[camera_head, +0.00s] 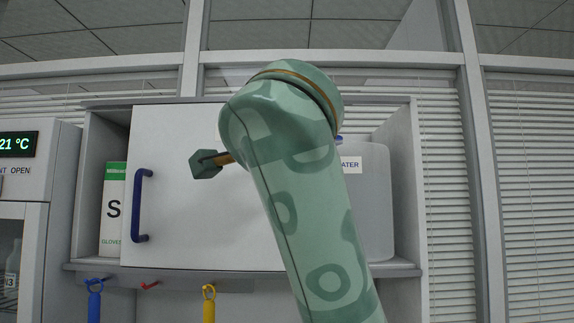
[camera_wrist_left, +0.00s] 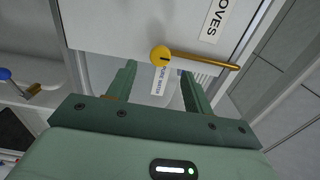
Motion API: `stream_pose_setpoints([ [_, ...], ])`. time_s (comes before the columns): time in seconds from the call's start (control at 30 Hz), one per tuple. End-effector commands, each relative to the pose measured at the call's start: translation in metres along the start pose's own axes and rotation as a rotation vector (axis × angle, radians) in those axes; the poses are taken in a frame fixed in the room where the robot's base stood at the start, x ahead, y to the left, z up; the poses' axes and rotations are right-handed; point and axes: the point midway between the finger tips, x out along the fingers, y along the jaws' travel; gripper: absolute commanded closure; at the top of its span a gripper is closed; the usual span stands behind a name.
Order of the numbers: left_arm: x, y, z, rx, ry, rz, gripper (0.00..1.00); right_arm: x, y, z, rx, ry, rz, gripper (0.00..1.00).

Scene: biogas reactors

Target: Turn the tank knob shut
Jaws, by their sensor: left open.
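In the head view, a pale tank (camera_head: 372,205) with a label ending in "ATER" stands at the cabinet's right, partly behind a patterned green arm of mine. That arm hides any knob there. My right gripper is not identifiable in view.
A white cabinet door (camera_head: 175,200) with a blue handle (camera_head: 139,205) fills the middle of the shelf unit. A gloves box (camera_head: 113,215) stands left of it. Blue (camera_head: 94,300) and yellow (camera_head: 208,303) items hang below. A blue ball-shaped thing (camera_wrist_left: 4,74) shows at the wrist view's left.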

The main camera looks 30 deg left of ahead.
Motion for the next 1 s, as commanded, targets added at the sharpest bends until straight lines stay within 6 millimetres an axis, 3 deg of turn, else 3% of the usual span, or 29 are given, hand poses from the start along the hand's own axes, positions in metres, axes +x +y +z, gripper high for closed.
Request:
stream_pose_setpoints([
  [0.1,-0.036,0.003,0.000,-0.001,-0.001,-0.006,0.48,0.015,-0.001,0.003,0.000,-0.002,0.000,0.57],
  [0.3,-0.082,0.005,-0.001,0.000,-0.001,-0.004,0.48,0.036,-0.001,0.006,0.000,-0.005,-0.001,0.57],
  [0.53,-0.099,0.004,-0.001,0.003,0.000,0.001,0.48,0.062,-0.003,0.011,0.000,-0.009,-0.002,0.57],
  [1.0,-0.103,0.000,-0.001,0.002,0.000,0.001,0.48,0.063,-0.003,0.011,0.000,-0.009,-0.002,0.57],
])
